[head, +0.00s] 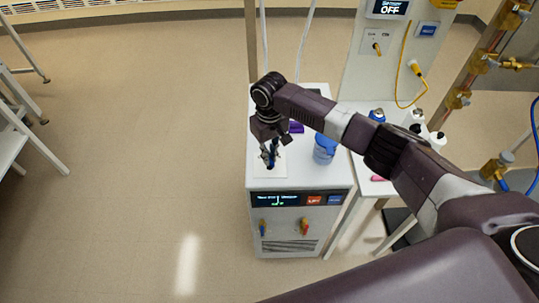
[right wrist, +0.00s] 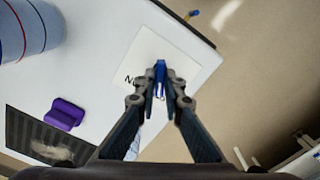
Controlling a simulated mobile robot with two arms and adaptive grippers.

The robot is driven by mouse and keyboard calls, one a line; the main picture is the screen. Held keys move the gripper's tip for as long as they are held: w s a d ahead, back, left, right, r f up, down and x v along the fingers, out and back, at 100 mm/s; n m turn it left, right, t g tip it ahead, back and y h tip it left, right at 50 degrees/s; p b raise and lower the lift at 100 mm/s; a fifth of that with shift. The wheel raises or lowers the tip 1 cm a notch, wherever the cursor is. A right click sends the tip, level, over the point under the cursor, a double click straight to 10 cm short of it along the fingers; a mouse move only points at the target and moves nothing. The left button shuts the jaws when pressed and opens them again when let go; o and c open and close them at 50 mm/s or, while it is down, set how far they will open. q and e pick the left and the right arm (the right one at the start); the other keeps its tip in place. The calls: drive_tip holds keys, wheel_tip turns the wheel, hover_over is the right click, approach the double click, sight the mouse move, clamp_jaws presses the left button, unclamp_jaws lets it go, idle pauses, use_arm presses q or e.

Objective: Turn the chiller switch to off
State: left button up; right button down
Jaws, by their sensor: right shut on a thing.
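A white box-shaped unit (head: 312,176), seemingly the chiller, stands on the floor in the middle of the head view. A white label plate (right wrist: 178,46) lies on its top, with partly hidden dark lettering. A blue switch lever (right wrist: 160,70) stands up from this plate. My right gripper (head: 270,156) reaches down over the plate from above. In the right wrist view its fingers (right wrist: 160,88) are closed on the blue lever. The lever's base and exact angle are partly hidden by the fingers. My left gripper is not in view.
A blue container (head: 325,149) and a purple object (head: 296,127) stand on the unit's top close to my right gripper. The unit's front has a dark display (head: 277,199) with small text. A panel behind has a display reading OFF (head: 389,9).

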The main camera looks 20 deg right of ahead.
drive_tip(key=c, duration=2)
unclamp_jaws()
drive_tip(key=shift+c, duration=0.2)
drive_tip(key=shift+r, duration=0.1)
wheel_tip(320, 180, up, 12)
